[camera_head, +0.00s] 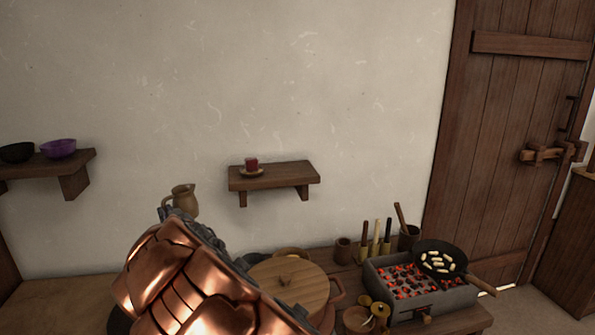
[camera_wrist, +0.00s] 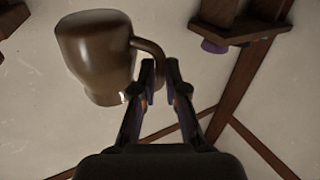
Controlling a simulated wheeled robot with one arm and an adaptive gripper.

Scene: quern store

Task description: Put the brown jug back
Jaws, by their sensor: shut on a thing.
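The brown jug (camera_head: 183,200) is in front of the pale wall in the head view, left of the small middle shelf and above the worktop. It looks roughly upright there, and my copper arm hides part of its lower side. In the wrist view the jug (camera_wrist: 96,48) fills the upper left, with its curved handle (camera_wrist: 150,46) towards my fingers. My gripper (camera_wrist: 160,68) is shut on the handle. In the head view my fingers are mostly hidden behind my arm.
The middle wall shelf (camera_head: 285,178) bears a red cup (camera_head: 251,164) on a saucer. The left wall shelf (camera_head: 78,164) bears a black bowl (camera_head: 17,152) and a purple bowl (camera_head: 58,148). A lidded pot (camera_head: 288,285), a glowing brazier (camera_head: 405,292) and a frying pan (camera_head: 440,258) stand below.

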